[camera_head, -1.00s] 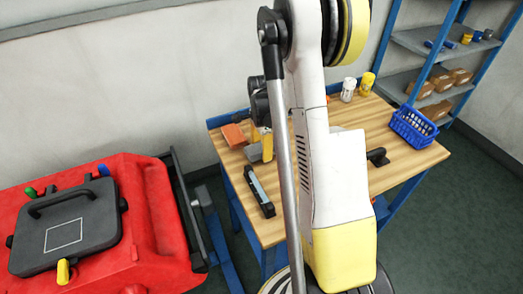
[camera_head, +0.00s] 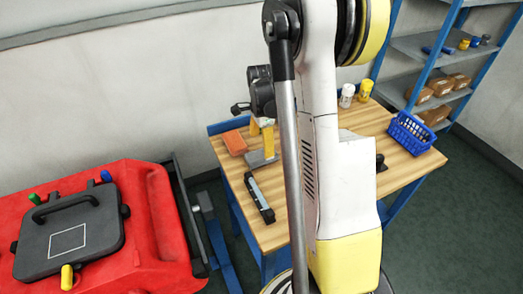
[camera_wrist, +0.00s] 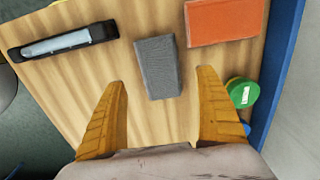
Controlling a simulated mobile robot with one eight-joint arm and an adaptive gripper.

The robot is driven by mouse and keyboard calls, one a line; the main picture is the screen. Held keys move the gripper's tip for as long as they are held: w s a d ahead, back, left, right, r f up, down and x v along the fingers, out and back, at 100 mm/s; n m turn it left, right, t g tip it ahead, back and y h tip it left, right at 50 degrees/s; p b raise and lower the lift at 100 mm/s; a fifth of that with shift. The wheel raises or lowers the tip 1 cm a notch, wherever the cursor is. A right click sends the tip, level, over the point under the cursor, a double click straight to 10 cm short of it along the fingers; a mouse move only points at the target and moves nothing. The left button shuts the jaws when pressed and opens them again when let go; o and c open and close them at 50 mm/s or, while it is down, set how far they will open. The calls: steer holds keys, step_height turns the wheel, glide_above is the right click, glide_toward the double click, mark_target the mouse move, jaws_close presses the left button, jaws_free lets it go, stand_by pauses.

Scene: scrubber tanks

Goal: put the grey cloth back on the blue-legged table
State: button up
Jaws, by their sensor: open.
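The grey cloth (camera_wrist: 158,68), a folded grey block shape, lies flat on the wooden top of the blue-legged table (camera_head: 406,164). In the wrist view the cloth lies beyond and between the fingertips, not gripped. In the head view my gripper (camera_head: 262,134) hangs above the cloth, with a gap that is hard to judge.
An orange block (camera_wrist: 223,21) and a black tray-like holder (camera_wrist: 64,42) lie beside the cloth. A green round item (camera_wrist: 242,92) is by the right finger. A blue basket (camera_head: 411,132) and two cans (camera_head: 347,95) stand farther along. A red machine (camera_head: 150,215) is left.

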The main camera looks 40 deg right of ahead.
mark_target(261, 155)
steer(key=s+a+r+n+t+p, duration=0.1)
steer(key=s+a+r+n+t, duration=0.25)
steer(key=a+r+n, duration=0.75)
steer(key=s+a+r+n+t, duration=0.2)
steer(key=s+a+r+n, duration=0.2)
steer(key=s+a+n, duration=0.1)
steer(key=s+a+r+n+t, duration=0.1)
steer(key=s+a+r+n, duration=0.3)
steer(key=a, duration=0.4)
steer(key=shift+s+a+r+n+t, duration=0.15)
steer(key=shift+s+r+n+t, duration=0.2)
steer(key=shift+s, duration=0.55)
steer(key=shift+f, duration=0.15)
step_height(261, 155, down, 2)
steer(key=shift+f+b, duration=0.1)
steer(key=shift+b, duration=0.8)
